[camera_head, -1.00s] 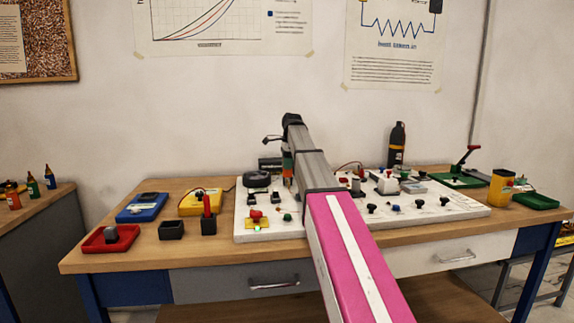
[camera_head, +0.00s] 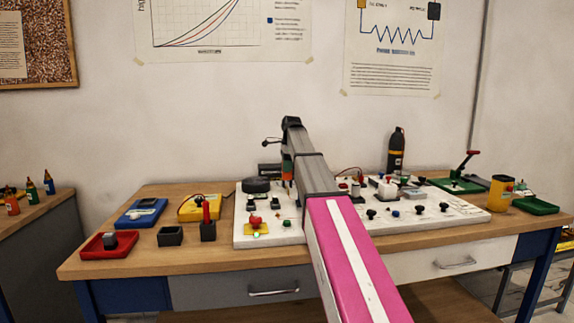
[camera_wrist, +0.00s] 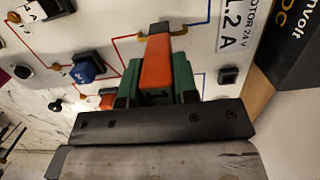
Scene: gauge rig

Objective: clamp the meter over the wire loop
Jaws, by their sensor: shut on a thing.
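My gripper (camera_wrist: 157,97) is shut on the meter (camera_wrist: 158,64), which has an orange middle and green sides. In the wrist view the meter points toward the white panel. A yellow wire (camera_wrist: 203,31), seemingly the wire loop, shows at the meter's far end. The meter's tip overlaps it in the picture; I cannot tell whether the jaws are around it. In the head view a small orange-and-green part of the meter (camera_head: 287,166) shows beside my arm, above the panel. My arm hides most of the gripper and the loop there.
The white panel (camera_head: 270,236) carries several knobs and switches. A dark blue switch (camera_wrist: 88,67) lies left of the meter, and a dark box (camera_wrist: 290,45) stands at right in the wrist view. A black bottle (camera_head: 396,152) stands behind. Red (camera_head: 92,251) and blue (camera_head: 133,215) trays lie left.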

